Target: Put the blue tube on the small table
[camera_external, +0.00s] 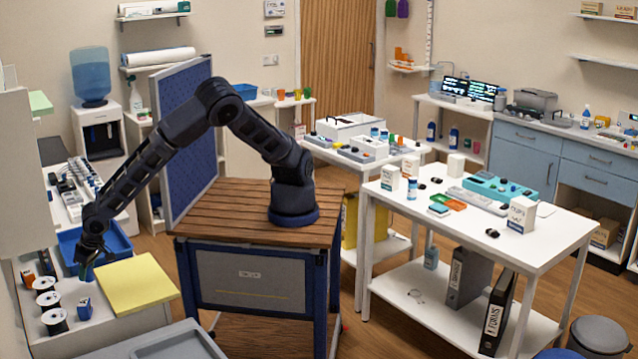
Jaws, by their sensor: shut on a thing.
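My gripper (86,268) is low at the far left, at the end of my dark arm. It is shut on a small blue-green thing, seemingly the blue tube (86,276), which is mostly hidden by the fingers. The gripper is over the white surface at the left, beside a blue tray (112,241) and a yellow board (138,284). I cannot tell which surface is the small table. A small white table (388,158) with a white box and devices stands behind the larger white table (545,246).
Several black-and-white spools (53,321) and a small blue box (85,309) lie near my gripper. My arm stands on a wood-topped cart (225,205). A blue partition (189,140) rises behind the arm. The larger table holds boxes, bottles and trays. A grey bin (598,337) stands at the lower right.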

